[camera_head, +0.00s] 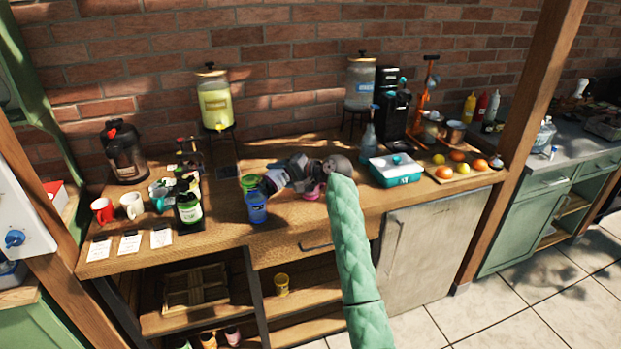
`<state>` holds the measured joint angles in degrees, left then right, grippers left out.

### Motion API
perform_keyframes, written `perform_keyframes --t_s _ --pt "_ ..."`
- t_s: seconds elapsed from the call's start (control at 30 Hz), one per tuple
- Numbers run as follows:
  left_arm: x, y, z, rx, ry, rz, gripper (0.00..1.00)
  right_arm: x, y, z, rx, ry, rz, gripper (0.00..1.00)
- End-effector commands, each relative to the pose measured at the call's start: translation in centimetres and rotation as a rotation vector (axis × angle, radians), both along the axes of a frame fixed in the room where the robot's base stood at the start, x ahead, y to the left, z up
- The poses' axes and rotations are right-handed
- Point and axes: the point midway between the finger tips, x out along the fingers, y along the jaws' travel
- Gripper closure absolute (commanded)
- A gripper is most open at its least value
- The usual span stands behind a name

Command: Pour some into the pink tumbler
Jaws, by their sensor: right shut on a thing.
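My right arm, in a green quilted sleeve, reaches up from the bottom of the head view over the wooden counter. Its gripper (287,174) points left and is shut on a purple cup (271,182), which looks tilted. The cup's contents cannot be made out. The pink tumbler (312,191) stands on the counter, partly hidden under my right gripper and wrist. A blue tumbler (257,208) and a green tumbler (250,184) stand just left of the purple cup. My left gripper is not in view.
A dispenser of yellow-green drink (215,103) and a clear dispenser (360,84) stand at the back. Bottles (189,205) and mugs (132,205) are on the left. A teal box (395,170) and a fruit board (462,172) are right. The counter's front edge is mostly clear.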

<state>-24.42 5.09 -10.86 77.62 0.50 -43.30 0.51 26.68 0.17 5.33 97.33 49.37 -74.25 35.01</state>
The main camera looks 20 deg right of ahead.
Motion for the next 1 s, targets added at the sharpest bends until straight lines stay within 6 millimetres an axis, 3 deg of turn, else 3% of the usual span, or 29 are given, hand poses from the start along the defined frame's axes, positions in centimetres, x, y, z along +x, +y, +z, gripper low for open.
perform_keyframes --t_s 0.13,0.4,1.0 --pt "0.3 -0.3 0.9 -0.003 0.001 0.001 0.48 0.0 0.0 0.3 -0.033 -0.020 -0.001 0.81" --pt "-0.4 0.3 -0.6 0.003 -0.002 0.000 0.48 0.1 -0.1 0.8 -0.084 -0.050 -0.001 0.81" --pt "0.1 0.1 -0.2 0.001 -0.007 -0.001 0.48 0.1 -0.1 0.7 -0.084 -0.049 0.001 0.81"
